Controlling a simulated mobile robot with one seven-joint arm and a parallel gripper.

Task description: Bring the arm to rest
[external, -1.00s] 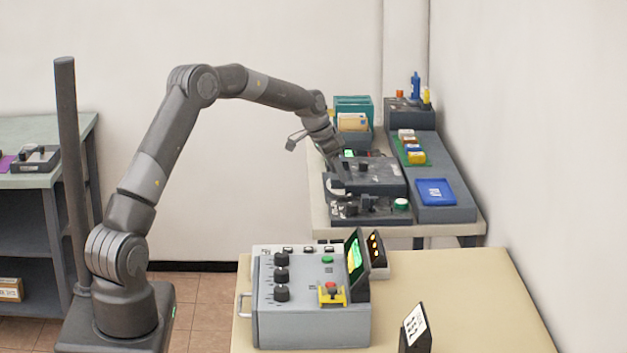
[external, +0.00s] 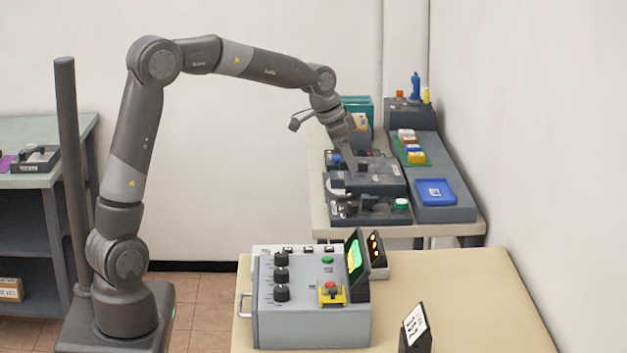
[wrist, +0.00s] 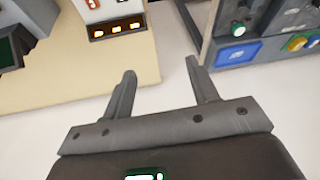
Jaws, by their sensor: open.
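My arm arches from its base at the left of the external view over to the far table. My gripper (external: 345,178) is at the arm's end, in front of or just above the dark machine (external: 375,177) on that table; contact cannot be told. In the wrist view my gripper (wrist: 158,80) shows two fingers well apart with nothing between them. Pale floor or wall shows past the fingertips.
A grey control box (external: 312,318) with knobs, a red button and a green screen stands on the near table (external: 470,300). A blue tray (external: 436,192) lies right of the machine. Teal holders (external: 357,105) stand behind. A dark post (external: 70,170) rises beside my base. Open air lies between the tables.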

